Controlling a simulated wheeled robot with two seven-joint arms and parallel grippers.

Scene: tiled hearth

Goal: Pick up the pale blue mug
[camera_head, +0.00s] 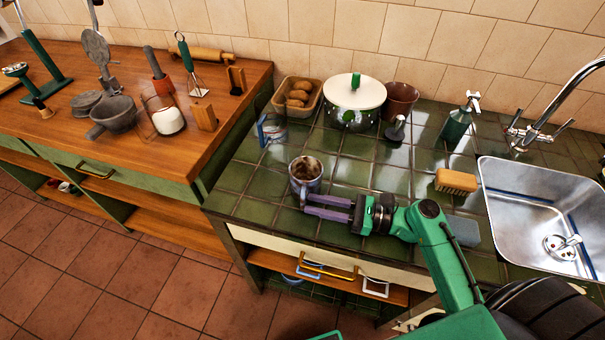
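A pale bluish-grey mug (314,186) with a brown inside stands upright on the green tiled counter, near its front edge. Its handle points toward the front, beside my fingertips. My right gripper (307,204) comes in from the right, low over the counter. Its two purple fingers lie level with a narrow gap between them, and their tips are at the mug's handle. I cannot tell whether they close on the handle or only sit around or beside it. My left gripper is not in view.
Behind the mug stand a white and blue container (272,129), a bread basket (297,96), a lidded pot (354,101) and a brown pot (401,100). A brush (456,181) and the sink (540,205) are at the right. The counter left of the mug is clear.

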